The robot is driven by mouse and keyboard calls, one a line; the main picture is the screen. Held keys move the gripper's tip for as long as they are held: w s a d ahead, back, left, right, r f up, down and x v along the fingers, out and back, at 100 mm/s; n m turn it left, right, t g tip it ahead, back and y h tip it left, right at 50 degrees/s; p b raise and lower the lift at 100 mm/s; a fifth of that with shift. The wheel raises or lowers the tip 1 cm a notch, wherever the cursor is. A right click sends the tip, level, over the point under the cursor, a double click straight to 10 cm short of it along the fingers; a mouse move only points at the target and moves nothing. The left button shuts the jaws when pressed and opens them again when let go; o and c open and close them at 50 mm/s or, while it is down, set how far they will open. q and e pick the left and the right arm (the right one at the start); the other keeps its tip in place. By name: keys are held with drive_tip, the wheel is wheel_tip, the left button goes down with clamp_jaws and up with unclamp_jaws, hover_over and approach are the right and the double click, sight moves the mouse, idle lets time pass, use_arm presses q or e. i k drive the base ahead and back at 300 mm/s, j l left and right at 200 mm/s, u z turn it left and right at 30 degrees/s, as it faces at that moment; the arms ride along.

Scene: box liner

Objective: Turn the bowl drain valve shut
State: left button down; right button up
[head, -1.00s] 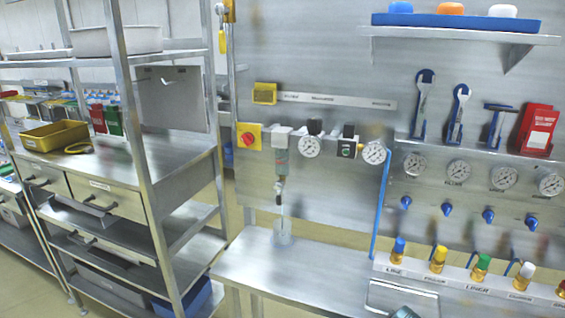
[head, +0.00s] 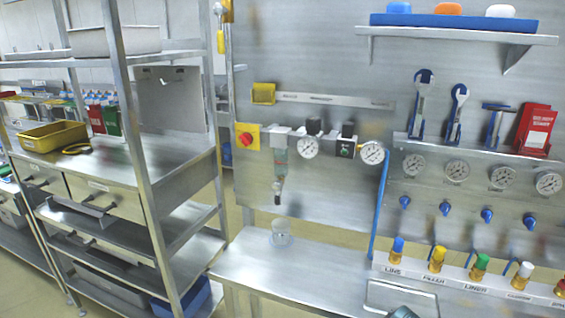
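The filter bowl (head: 280,165), a greenish clear cylinder, hangs from the row of air fittings on the steel panel. The bowl drain valve (head: 277,190) is the small grey part with a dark tip under it. No stream shows below the valve. A small clear cup (head: 281,233) stands on the bench under it, apart from the valve. The valve's handle is too small to read exactly.
A red knob on a yellow plate (head: 247,141) and gauges (head: 308,146) flank the bowl. A blue hose (head: 380,205) runs down at the right. The steel bench (head: 270,270) is mostly clear. A metal shelf rack (head: 150,150) stands left.

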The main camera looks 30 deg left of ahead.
sight(277, 185)
drive_tip(key=u, duration=1.25)
drive_tip(key=i+j+z, duration=0.2)
drive_tip(key=k+j, duration=0.05)
drive_tip(key=j, duration=0.05)
